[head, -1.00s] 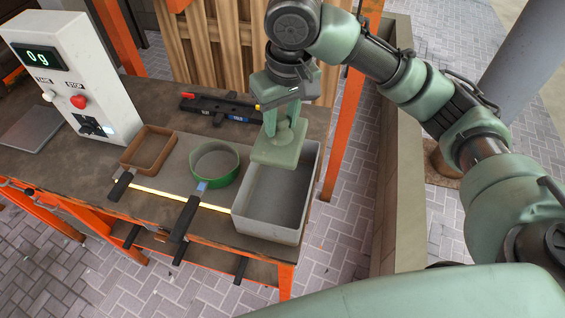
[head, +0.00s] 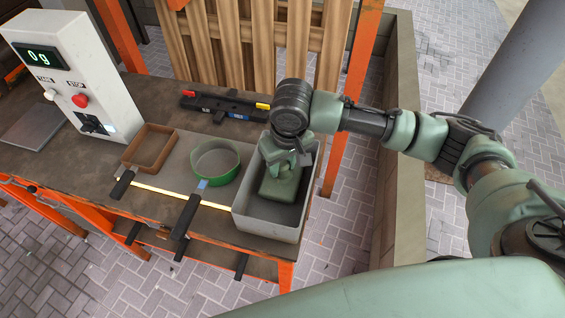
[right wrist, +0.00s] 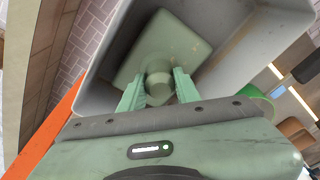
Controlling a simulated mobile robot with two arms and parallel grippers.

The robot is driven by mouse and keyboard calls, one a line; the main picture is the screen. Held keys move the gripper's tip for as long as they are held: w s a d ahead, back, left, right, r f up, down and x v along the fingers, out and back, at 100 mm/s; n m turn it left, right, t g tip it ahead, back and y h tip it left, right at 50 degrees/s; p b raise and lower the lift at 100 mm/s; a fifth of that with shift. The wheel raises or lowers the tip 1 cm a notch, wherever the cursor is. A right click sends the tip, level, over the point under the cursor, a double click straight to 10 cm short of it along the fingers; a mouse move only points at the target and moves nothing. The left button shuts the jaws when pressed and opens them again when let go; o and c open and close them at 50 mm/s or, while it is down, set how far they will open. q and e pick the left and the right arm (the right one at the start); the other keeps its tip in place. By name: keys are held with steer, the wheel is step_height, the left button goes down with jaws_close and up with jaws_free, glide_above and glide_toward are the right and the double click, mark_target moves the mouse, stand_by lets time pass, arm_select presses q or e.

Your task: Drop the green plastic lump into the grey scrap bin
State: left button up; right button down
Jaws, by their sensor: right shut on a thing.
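The green plastic lump (head: 280,186) is a block with a knob on top. It hangs inside the grey scrap bin (head: 265,226), below the rim and toward its back half. My right gripper (head: 286,160) reaches down over the bin and is shut on the knob. In the right wrist view the lump (right wrist: 172,42) shows between the fingers of the gripper (right wrist: 160,88), with the grey walls of the bin (right wrist: 98,72) around it. I cannot tell whether it touches the bin floor. My left gripper is not in view.
Left of the bin are a green round sieve (head: 216,162) and a brown square tray (head: 150,148), both with dark handles. A black bar tool (head: 222,105) lies behind. A scale unit (head: 75,75) reading 0 g stands at the left. An orange post (head: 352,95) rises right of the bin.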

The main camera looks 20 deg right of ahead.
mark_target(286, 178)
steer(key=shift+f, duration=0.45)
steer(key=shift+f, duration=0.1)
steer(key=c, duration=1)
jaws_free()
steer(key=shift+r, duration=0.2)
steer(key=r, duration=0.4)
steer(key=s+r+b, duration=0.1)
steer(key=r, duration=0.7)
steer(key=shift+s+d+r, duration=0.1)
steer(key=shift+s+r, duration=0.25)
steer(key=shift+s, duration=0.05)
